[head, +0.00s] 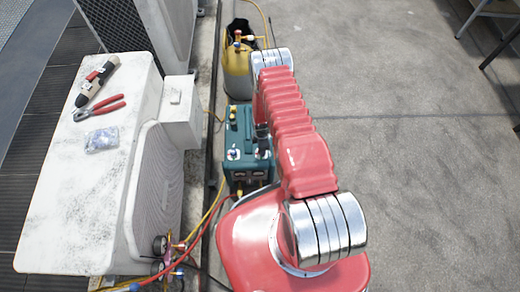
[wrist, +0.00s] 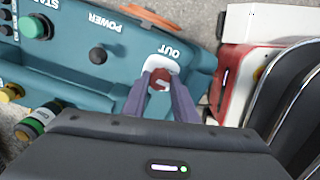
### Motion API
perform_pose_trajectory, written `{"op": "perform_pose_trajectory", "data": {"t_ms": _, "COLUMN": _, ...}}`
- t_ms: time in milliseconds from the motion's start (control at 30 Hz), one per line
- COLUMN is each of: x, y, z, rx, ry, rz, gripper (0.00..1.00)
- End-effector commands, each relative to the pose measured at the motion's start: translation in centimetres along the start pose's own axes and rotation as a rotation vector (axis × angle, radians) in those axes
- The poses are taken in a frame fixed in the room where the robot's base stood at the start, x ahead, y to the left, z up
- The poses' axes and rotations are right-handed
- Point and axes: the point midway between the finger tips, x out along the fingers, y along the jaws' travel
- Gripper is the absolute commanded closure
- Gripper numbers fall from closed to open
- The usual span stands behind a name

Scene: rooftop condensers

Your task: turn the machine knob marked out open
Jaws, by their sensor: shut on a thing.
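The teal machine (head: 240,150) stands on the ground left of my arm in the head view. In the wrist view its top panel (wrist: 125,65) fills the upper left, with the labels POWER and OUT upside down. The red knob (wrist: 159,80) beside the OUT label sits on a white plate. My gripper (wrist: 160,88) has its two fingers on either side of this knob and is shut on it. The knob's lower part is hidden between the fingers. In the head view my arm hides the gripper and this knob.
A black knob (wrist: 98,55) by POWER and a green button (wrist: 35,27) are on the same panel. A yellow cylinder (head: 238,75) stands behind the machine. Gauges and hoses (head: 170,248) lie at front left. A white condenser (head: 90,190) carries pliers (head: 100,106).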

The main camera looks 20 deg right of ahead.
Motion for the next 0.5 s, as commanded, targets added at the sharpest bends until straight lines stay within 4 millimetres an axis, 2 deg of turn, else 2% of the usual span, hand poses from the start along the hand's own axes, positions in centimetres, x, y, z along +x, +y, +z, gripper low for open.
{"op": "perform_pose_trajectory", "data": {"t_ms": 33, "x": -0.21, "y": 0.68, "z": 0.24, "rx": 0.003, "ry": -0.001, "rz": 0.014, "gripper": 0.97}}
{"op": "perform_pose_trajectory", "data": {"t_ms": 233, "x": -0.24, "y": 0.77, "z": 0.26, "rx": 0.004, "ry": -0.001, "rz": 0.016, "gripper": 0.97}}
{"op": "perform_pose_trajectory", "data": {"t_ms": 267, "x": -0.25, "y": 0.78, "z": 0.26, "rx": 0.004, "ry": -0.001, "rz": 0.016, "gripper": 0.73}}
{"op": "perform_pose_trajectory", "data": {"t_ms": 500, "x": -0.18, "y": 0.53, "z": 0.14, "rx": 0.003, "ry": -0.001, "rz": 0.011, "gripper": 0.56}}
